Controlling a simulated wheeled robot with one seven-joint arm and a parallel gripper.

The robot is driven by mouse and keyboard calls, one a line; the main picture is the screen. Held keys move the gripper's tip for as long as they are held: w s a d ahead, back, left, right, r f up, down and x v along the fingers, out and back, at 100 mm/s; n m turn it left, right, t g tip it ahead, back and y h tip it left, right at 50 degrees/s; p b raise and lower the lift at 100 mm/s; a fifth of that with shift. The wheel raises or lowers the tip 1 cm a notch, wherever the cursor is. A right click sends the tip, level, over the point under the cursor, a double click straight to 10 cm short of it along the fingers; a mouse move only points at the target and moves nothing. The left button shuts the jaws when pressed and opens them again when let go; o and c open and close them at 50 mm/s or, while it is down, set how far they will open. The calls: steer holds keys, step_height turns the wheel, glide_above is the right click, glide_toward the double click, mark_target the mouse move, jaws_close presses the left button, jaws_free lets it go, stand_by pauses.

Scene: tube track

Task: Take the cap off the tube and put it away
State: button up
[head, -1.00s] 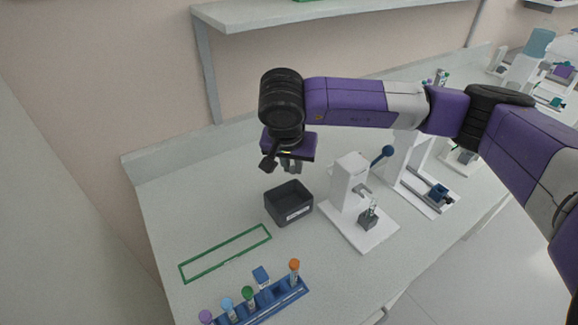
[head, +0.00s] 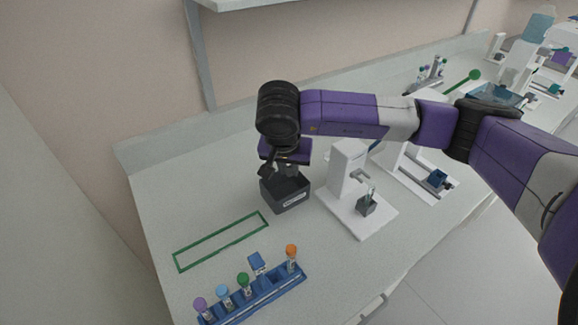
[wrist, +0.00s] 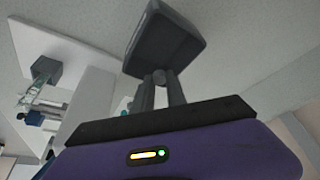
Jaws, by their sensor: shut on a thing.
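My gripper (head: 286,172) points down at the dark open box (head: 290,204), its tips low over the opening. In the wrist view, my fingers (wrist: 159,80) are shut on a small grey round piece, the cap (wrist: 159,76), mostly hidden between the tips. The dark box (wrist: 168,45) is just beyond them. The clear tube (head: 370,194) stands upright in a grey block (head: 366,207) on the white stand (head: 345,222), with no cap visible on it. The tube also shows in the wrist view (wrist: 40,105).
A blue rack (head: 262,298) with several colour-capped tubes stands at the front. A green rectangular outline (head: 222,240) marks the bench at left. The white stand's tall post (head: 346,168) rises just right of the box. Another white apparatus (head: 425,185) stands farther right.

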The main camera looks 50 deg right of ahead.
steer(key=o, duration=0.9)
steer(key=b+v, duration=0.1)
steer(key=v, duration=0.7)
steer(key=shift+f, duration=0.1)
